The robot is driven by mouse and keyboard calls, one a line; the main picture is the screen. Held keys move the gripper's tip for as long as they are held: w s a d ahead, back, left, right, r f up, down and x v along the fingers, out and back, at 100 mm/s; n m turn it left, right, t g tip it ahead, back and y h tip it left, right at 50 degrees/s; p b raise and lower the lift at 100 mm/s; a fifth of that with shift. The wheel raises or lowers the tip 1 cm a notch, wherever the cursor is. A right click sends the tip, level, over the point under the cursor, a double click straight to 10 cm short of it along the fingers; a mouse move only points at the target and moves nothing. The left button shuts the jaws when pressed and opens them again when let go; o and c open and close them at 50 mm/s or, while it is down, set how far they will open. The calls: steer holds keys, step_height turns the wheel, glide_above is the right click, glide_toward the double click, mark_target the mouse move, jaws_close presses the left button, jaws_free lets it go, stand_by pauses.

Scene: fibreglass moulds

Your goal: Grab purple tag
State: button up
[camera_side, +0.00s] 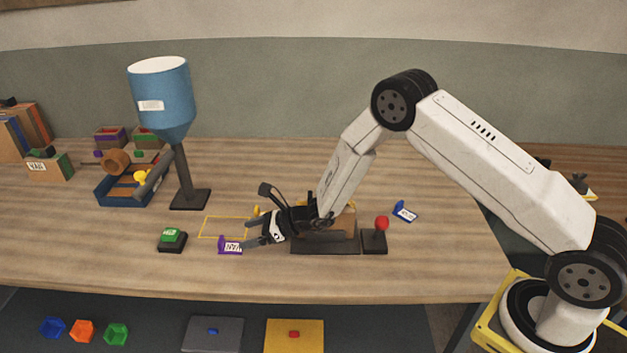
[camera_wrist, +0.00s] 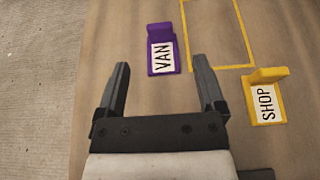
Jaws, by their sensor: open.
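The purple tag (camera_side: 229,246) lies on the wooden table near its front edge, beside a yellow outlined rectangle. In the wrist view the purple tag (camera_wrist: 161,49) reads "VAN" and sits just beyond the fingertips, nearer the gap's centre-left. My gripper (camera_side: 255,237) is low over the table with its fingers pointing left, close to the tag. In the wrist view my gripper (camera_wrist: 164,64) is open and nothing is between its fingers. Whether a fingertip touches the tag cannot be told in the side view.
A yellow "SHOP" tag (camera_wrist: 265,97) lies right of the fingers. A green button box (camera_side: 172,240) stands left of the purple tag. A blue hopper (camera_side: 163,100) stands behind. A red-knobbed lever (camera_side: 381,224) and blue tag (camera_side: 404,211) are to the right. The yellow outline (camera_wrist: 217,68) is empty.

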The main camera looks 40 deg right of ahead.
mark_target(223, 241)
steer(key=shift+x, duration=0.85)
steer(key=shift+w+a+f, duration=0.1)
steer(key=shift+a, duration=0.05)
steer(key=shift+x, duration=2.7)
jaws_close()
